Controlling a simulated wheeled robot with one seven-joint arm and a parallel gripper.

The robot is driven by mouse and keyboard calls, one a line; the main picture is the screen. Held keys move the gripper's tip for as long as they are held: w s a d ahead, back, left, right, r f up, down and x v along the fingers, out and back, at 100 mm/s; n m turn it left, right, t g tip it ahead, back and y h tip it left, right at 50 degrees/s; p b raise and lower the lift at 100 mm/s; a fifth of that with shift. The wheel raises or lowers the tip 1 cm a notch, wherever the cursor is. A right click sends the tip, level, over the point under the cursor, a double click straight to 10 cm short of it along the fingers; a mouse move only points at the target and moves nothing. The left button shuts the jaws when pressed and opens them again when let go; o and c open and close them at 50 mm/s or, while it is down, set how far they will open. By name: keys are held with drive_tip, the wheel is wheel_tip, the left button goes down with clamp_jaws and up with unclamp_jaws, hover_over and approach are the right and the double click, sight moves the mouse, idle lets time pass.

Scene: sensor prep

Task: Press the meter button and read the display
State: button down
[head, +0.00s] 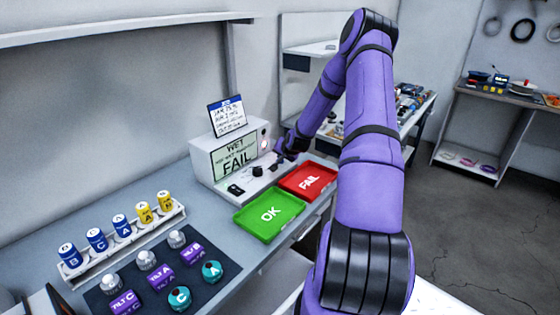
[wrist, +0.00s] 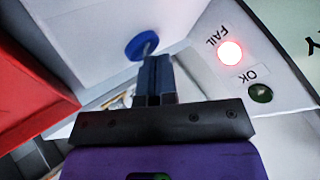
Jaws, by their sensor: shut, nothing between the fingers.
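The white meter (head: 204,164) stands on the bench against the wall. Its display (head: 234,157) reads "WET" at the top and "FAIL" in large letters; the small line between is not legible. In the wrist view the FAIL lamp (wrist: 230,52) glows red and the OK lamp (wrist: 260,93) is dark. A round blue button (wrist: 140,46) sits on the meter's white side. My gripper (wrist: 156,61) is shut and empty, its fingertips right by the button; I cannot tell whether they touch. In the head view my gripper (head: 283,153) is at the meter's right side.
A green OK tray (head: 248,229) and red FAIL tray (head: 296,192) lie in front of the meter. A rack (head: 126,241) of blue and yellow canisters and a dark mat (head: 147,269) with labelled sensors are at left. A card (head: 226,114) stands on the meter.

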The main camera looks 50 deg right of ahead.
idle(0.5)
drive_tip(key=shift+r, duration=0.8)
drive_tip(key=shift+r, duration=0.15)
drive_tip(key=shift+r, duration=2.3)
drive_tip(key=shift+r, duration=0.1)
